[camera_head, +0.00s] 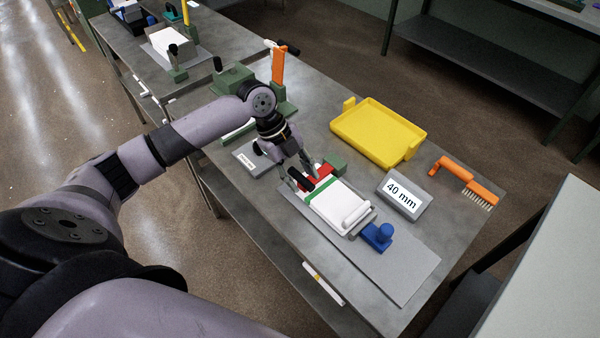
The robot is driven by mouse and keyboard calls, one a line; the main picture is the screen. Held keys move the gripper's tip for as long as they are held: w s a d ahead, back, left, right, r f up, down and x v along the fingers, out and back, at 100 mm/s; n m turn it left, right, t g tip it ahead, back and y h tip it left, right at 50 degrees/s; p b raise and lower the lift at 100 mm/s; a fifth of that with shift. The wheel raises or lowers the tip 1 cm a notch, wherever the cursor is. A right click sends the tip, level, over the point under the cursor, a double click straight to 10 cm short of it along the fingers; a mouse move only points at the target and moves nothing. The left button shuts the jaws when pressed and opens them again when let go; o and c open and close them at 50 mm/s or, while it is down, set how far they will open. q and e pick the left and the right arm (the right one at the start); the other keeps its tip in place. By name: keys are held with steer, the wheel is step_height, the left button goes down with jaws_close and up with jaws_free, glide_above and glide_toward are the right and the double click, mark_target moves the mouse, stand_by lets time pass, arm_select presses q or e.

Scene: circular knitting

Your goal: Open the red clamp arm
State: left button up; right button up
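The red clamp arm (319,172) lies low at the upper left end of a fixture, by a green block (335,165). A black grip-like part shows beside the red, near my fingers. My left gripper (299,176) reaches down over this end with its fingers apart. The fingers are close to the clamp arm and the black part; I cannot tell whether they touch. The gripper hides part of the clamp. The fixture holds a white block with a white roll (355,214) and has a blue knob (385,231) at its lower right. My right gripper is out of view.
A yellow tray (378,128) stands behind the fixture. A grey "40 mm" block (404,195) and an orange brush (465,180) lie to the right. A green device with an orange lever (278,66) stands behind my arm. The grey plate's (400,275) lower right is bare.

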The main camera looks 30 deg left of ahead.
arm_select(q)
jaws_close()
stand_by(0.4)
stand_by(0.4)
